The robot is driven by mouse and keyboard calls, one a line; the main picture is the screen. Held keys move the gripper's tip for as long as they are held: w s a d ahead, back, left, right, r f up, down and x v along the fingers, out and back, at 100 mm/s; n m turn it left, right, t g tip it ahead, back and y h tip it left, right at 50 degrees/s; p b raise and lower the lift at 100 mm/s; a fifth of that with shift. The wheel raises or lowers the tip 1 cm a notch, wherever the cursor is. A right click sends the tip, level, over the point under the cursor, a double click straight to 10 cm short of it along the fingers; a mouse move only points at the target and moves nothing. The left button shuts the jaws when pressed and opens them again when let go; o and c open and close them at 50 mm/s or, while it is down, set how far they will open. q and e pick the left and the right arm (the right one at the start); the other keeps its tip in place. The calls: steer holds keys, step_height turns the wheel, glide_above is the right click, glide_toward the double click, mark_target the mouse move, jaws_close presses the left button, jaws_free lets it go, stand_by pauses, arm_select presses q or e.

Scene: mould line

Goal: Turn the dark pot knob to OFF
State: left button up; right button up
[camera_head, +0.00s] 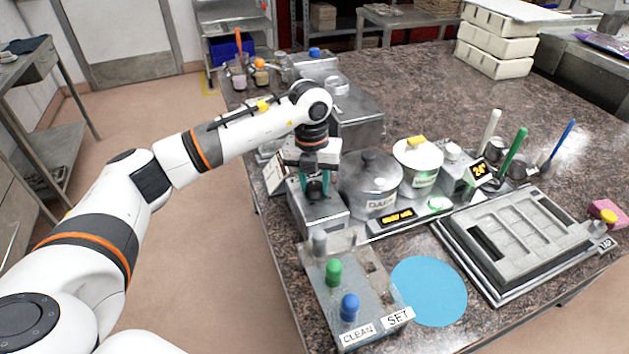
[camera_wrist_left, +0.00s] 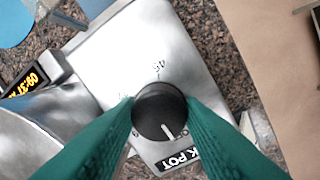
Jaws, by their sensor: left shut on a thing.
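The dark pot knob (camera_wrist_left: 158,104) is a round black dial on a metal control box (camera_wrist_left: 130,55). The box also shows in the head view (camera_head: 322,217). The knob's white pointer line points down toward the black label (camera_wrist_left: 178,160), which reads "K POT" where visible. A mark like "45" is on the opposite side of the knob; other marks are partly hidden by the fingers. My left gripper (camera_head: 315,186) points down over the box, its teal fingers shut on both sides of the knob. The dark pot (camera_head: 368,180), grey and lidded, stands right of the box. My right gripper is not visible.
A lighter pot (camera_head: 417,175) with a yellow lid knob stands right of the dark pot. An orange-lit display (camera_head: 397,216) is in front. Nearer are a stand with green and blue knobs (camera_head: 345,285), a blue disc (camera_head: 430,291) and a grey mould tray (camera_head: 530,235).

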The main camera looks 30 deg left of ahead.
mark_target(311, 185)
arm_select(q)
steer(key=shift+w+r, duration=0.1)
steer(key=shift+r, duration=0.1)
steer(key=o, duration=1)
steer(key=shift+f, duration=0.1)
steer(key=r+b, duration=0.1)
steer(key=r, duration=0.7)
steer(key=r+b, duration=0.1)
steer(key=r, duration=0.3)
steer(key=shift+a+b, duration=0.35)
steer(key=shift+s+f, duration=0.1)
steer(key=shift+s, duration=0.1)
